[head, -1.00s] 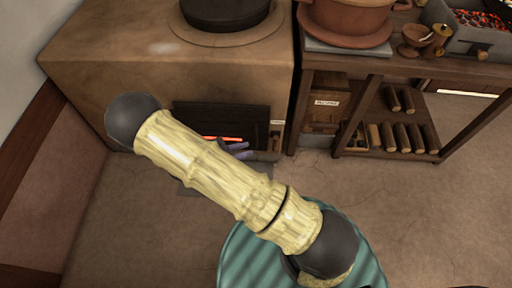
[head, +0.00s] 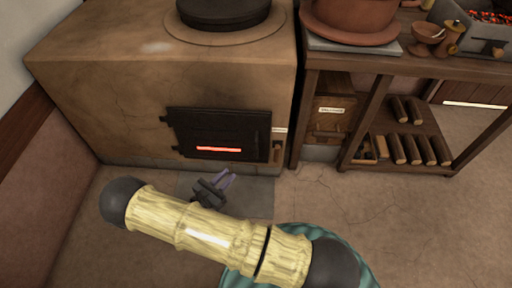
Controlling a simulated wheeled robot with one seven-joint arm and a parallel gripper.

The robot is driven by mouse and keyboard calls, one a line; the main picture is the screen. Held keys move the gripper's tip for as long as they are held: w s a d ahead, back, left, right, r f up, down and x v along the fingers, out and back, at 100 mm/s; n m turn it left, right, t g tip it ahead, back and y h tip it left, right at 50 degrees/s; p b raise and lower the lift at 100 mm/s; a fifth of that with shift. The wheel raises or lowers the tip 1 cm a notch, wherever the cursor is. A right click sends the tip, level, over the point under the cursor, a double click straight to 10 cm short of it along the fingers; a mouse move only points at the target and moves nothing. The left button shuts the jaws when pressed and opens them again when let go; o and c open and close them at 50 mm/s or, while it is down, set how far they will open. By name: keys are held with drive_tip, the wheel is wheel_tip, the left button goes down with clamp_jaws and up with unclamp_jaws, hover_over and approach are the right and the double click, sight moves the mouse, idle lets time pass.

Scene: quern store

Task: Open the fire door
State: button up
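The fire door (head: 222,132) is a dark iron panel low in the front of the clay stove (head: 110,110). It appears closed, with hinges at its left edge and a glowing red slot (head: 218,149) in its lower part. A small upright piece shows near its right edge, below a pale label (head: 279,130). My gripper (head: 226,176) is in front of and below the door, above the grey floor slab, and apart from the door. Its two purplish fingers look spread with nothing between them. My arm hides part of the floor but not the door.
A dark pot (head: 222,12) sits on the stove top. To the right, a wooden bench (head: 395,62) carries a clay pot (head: 350,22) and a brazier, with logs (head: 415,149) on its lower shelf. A wall closes the left side. Floor at right is clear.

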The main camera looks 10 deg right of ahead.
sight(255, 148)
drive_tip(key=b+x, duration=0.7)
drive_tip(key=x, duration=0.9)
drive_tip(key=shift+w+d, duration=0.25)
drive_tip(key=shift+d, duration=0.05)
clamp_jaws()
